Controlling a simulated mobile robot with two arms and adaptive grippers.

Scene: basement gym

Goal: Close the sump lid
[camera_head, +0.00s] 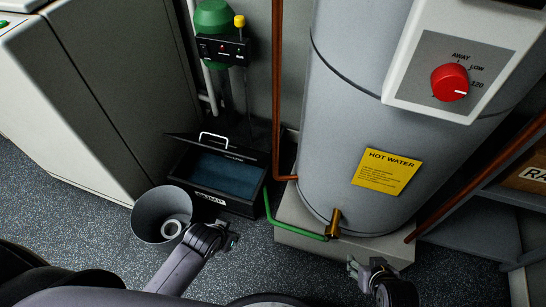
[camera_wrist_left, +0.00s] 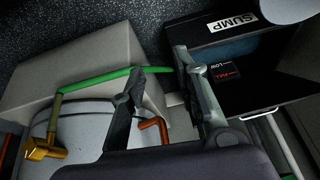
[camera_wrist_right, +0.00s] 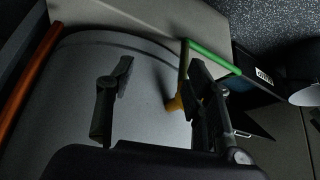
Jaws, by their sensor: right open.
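The sump (camera_head: 250,206) is a black box on the floor, with blue water inside, left of the water heater. Its black lid (camera_head: 238,151) stands raised at the back, with a pale bar handle (camera_head: 213,138). The left wrist view shows the SUMP label (camera_wrist_left: 231,22) and the handle (camera_wrist_left: 259,114). My left gripper (camera_head: 224,238) is in front of the box, apart from the lid; its fingers (camera_wrist_left: 165,98) are spread and empty. My right gripper (camera_head: 362,268) is open and empty before the heater's base; its fingers also show in the right wrist view (camera_wrist_right: 155,98).
A grey bucket-like container (camera_head: 150,215) stands left of the sump's front. A green hose (camera_head: 296,231) runs from the sump to a brass valve (camera_head: 334,222) on the heater (camera_head: 345,130). Copper pipe (camera_head: 277,90) and a green-topped pump (camera_head: 213,18) rise behind. A shelf stands right.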

